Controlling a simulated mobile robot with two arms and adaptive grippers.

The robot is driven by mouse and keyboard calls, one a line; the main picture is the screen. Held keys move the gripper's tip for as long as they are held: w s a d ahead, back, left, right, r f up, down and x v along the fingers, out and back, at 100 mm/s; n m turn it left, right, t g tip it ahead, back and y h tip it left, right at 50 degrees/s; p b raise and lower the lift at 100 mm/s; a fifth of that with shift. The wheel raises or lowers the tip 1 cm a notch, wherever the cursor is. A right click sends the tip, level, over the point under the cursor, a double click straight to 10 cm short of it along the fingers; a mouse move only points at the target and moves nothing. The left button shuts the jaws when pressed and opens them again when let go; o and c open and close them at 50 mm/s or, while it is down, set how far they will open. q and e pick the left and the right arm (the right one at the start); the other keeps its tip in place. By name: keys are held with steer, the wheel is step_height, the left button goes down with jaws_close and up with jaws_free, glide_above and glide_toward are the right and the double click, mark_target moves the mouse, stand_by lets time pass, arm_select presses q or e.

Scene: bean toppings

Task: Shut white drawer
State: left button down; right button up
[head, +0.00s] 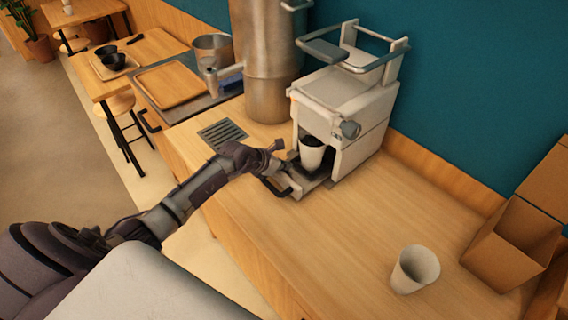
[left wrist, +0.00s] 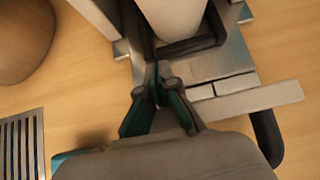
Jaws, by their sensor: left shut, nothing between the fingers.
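The white drawer (head: 297,184) is at the base of a white machine (head: 345,110) and stands pulled out, with a dark handle (head: 272,187) on its front. In the left wrist view the drawer front (left wrist: 252,103) is a pale strip at the right, with its handle (left wrist: 267,140) at the end. A white cup (head: 311,153) with dark contents stands over the drawer inside the machine. My left gripper (head: 277,157) is shut and empty, just beside the cup and above the drawer's left side. Its fingers (left wrist: 158,85) nearly meet near the cup's dark base. Whether they touch the drawer is unclear.
A tall metal cylinder (head: 268,70) stands left of the machine, with a grey vent grille (head: 222,134) in the counter before it. An empty white cup (head: 415,268) and brown boxes (head: 512,243) are at the right. The counter (head: 340,235) between is clear.

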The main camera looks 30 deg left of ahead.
arm_select(q)
steer(key=shift+f, duration=0.15)
steer(key=w+b, duration=0.1)
steer(key=w, duration=0.1)
steer(key=w+d+b, duration=0.1)
steer(key=w+b, duration=0.1)
steer(key=w+d+b, duration=0.1)
steer(key=w, duration=0.1)
steer(key=shift+w+b, duration=0.35)
steer(key=shift+b, duration=0.05)
steer(key=shift+w, duration=0.25)
steer(key=shift+r, duration=0.25)
steer(key=shift+r, duration=0.1)
